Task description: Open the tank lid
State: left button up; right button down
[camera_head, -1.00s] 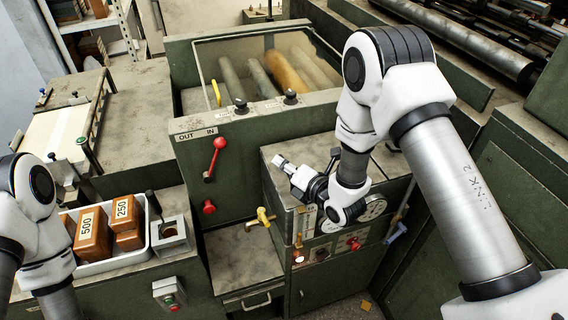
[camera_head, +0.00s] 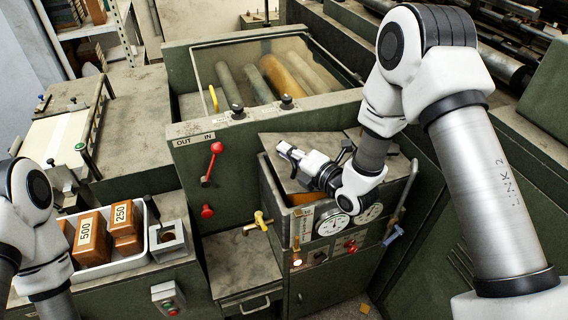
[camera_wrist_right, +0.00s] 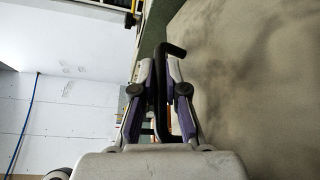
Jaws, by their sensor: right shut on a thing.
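The tank lid (camera_head: 310,142) is a grey plate on the green tank (camera_head: 267,190). It is tilted up, and a gap along its front and left shows something orange inside (camera_head: 302,198). My right gripper (camera_head: 287,150) is over the lid. In the right wrist view, my right gripper (camera_wrist_right: 162,75) is shut on the black bar handle (camera_wrist_right: 175,50), with the lid surface (camera_wrist_right: 250,80) filling the right side. The handle is hard to make out in the head view. My left arm shows at the left edge of the head view; its gripper is out of frame.
Gauges (camera_head: 334,224), a yellow valve (camera_head: 262,222) and a blue-handled valve (camera_head: 393,236) sit on and beside the tank's front. A red lever (camera_head: 215,150) is on the panel behind left. A white tray (camera_head: 150,240) with brown blocks stands left. A glazed cover (camera_head: 270,50) is behind.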

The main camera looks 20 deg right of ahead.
jog(key=d+r+m+t+y+p, duration=0.1)
jog(key=d+r+m+t, duration=0.2)
jog(key=d+r+m, duration=0.75)
jog(key=d+r+m+t+h, duration=0.1)
jog(key=d+r+m, duration=0.1)
jog(key=d, duration=0.7)
jog(key=w+d+r+m+t+h+b, duration=0.1)
jog(key=d+r+m+t, duration=0.1)
jog(key=d+m, duration=0.3)
jog(key=shift+d+r, duration=0.5)
jog(key=shift+d, duration=1.45)
jog(key=c, duration=1.5)
grip_release()
jog(key=shift+w+a+f, duration=0.1)
jog(key=shift+w, duration=0.05)
